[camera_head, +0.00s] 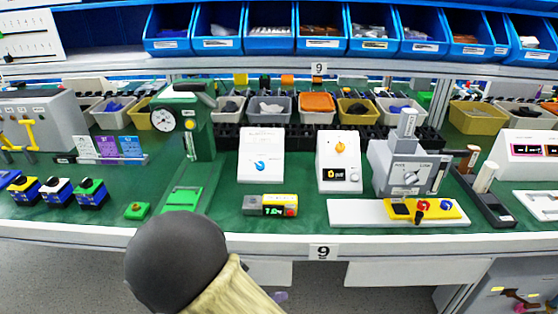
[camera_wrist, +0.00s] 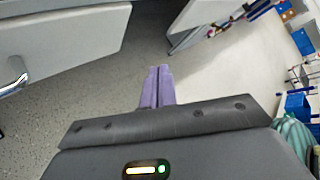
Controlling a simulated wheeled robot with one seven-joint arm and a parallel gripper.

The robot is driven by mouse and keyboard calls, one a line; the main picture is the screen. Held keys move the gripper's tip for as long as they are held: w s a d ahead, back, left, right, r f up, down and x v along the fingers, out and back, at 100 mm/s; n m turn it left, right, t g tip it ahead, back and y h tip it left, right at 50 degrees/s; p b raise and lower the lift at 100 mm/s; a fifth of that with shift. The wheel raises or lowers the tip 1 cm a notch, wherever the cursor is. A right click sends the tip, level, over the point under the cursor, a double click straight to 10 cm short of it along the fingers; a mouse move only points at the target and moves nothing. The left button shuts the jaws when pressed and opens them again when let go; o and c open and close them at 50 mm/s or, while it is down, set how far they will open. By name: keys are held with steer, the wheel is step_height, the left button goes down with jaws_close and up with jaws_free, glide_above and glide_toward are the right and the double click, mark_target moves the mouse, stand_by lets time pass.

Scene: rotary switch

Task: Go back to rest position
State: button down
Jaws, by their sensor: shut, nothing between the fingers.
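My gripper (camera_wrist: 158,88) shows in the wrist view as two purple fingers pressed together, with nothing between them. It points out over the grey floor, clear of the bench. In the head view a small purple bit at the lower middle, below the bench's front edge, may be part of it; the rest is hidden by my arm. On the bench in the head view stand a white box with a blue rotary knob (camera_head: 260,166) and a white box with an orange rotary knob (camera_head: 340,148) and a small dark display. The gripper touches neither.
The green bench (camera_head: 225,222) carries a green drill press (camera_head: 185,120), a grey machine (camera_head: 405,165) and a yellow switch block (camera_head: 425,209). Blue bins (camera_head: 270,28) line the shelf above. In the wrist view, a white drawer front with a metal handle (camera_wrist: 14,76) is at left. Open floor lies ahead.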

steer(key=s+d+r+m+g+y, duration=0.1)
steer(key=d+r+m+y, duration=0.3)
steer(key=m, duration=0.7)
steer(key=s+d+r+m+g+y, duration=0.2)
steer(key=d+m, duration=0.5)
steer(key=m, duration=0.5)
steer(key=s+d+r+m+g+y, duration=0.1)
steer(key=d+r+m+y, duration=0.3)
steer(key=m, duration=0.7)
steer(key=w+p+v, duration=0.3)
steer(key=p+v, duration=0.9)
steer(key=p, duration=0.1)
steer(key=w+r+p+v, duration=0.1)
steer(key=w+p+v, duration=0.2)
steer(key=p+v, duration=0.9)
steer(key=shift+r+p, duration=0.4)
steer(key=shift+p, duration=0.35)
steer(key=shift+d, duration=0.15)
